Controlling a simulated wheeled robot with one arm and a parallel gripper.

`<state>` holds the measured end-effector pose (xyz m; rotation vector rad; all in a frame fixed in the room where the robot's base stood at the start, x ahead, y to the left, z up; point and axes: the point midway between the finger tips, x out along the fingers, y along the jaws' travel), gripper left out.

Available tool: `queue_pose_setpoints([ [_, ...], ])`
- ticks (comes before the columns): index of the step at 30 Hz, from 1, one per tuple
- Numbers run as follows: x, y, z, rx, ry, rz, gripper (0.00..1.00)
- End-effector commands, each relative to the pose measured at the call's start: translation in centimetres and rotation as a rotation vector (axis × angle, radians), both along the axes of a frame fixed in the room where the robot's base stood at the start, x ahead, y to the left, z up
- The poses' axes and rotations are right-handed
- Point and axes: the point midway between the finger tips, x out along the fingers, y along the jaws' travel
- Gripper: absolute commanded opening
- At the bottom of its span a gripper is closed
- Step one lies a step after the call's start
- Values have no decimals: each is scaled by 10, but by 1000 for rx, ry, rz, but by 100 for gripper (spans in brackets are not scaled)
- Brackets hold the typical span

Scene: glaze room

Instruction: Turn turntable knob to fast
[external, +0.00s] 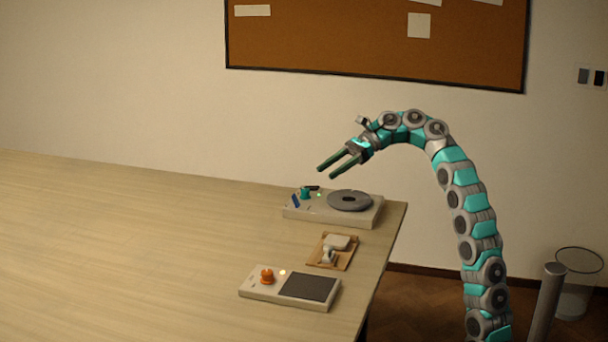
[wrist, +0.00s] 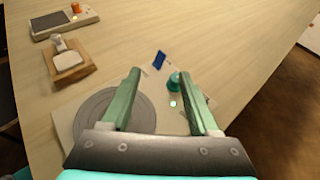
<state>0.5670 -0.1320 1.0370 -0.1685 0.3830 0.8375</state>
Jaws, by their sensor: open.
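The turntable is a pale flat box (external: 333,216) with a round grey platter (external: 349,201) on its right in the external view. The teal turntable knob (external: 305,193) stands at its back left, beside a small blue part (external: 295,201). My gripper (external: 326,172) is open and empty, above and apart from the turntable. In the wrist view the knob (wrist: 174,82) shows between my two green fingers, closer to the right one. The platter (wrist: 115,118) is partly hidden by my left finger. The knob's setting cannot be read.
In front of the turntable lies a wooden board (external: 345,263) with a pale block and metal part. Nearer is a pale device with an orange knob (external: 267,276) and dark panel (external: 308,287). The table's left (external: 120,230) is clear. A bin (external: 577,285) stands at right.

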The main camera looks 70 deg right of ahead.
Motion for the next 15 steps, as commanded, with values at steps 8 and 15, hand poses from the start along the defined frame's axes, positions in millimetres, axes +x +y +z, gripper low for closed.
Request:
queue_pose_setpoints([
  [8,14,-39,-27,8,-10,38,61],
  [15,23,-27,-33,8,-11,45,61],
])
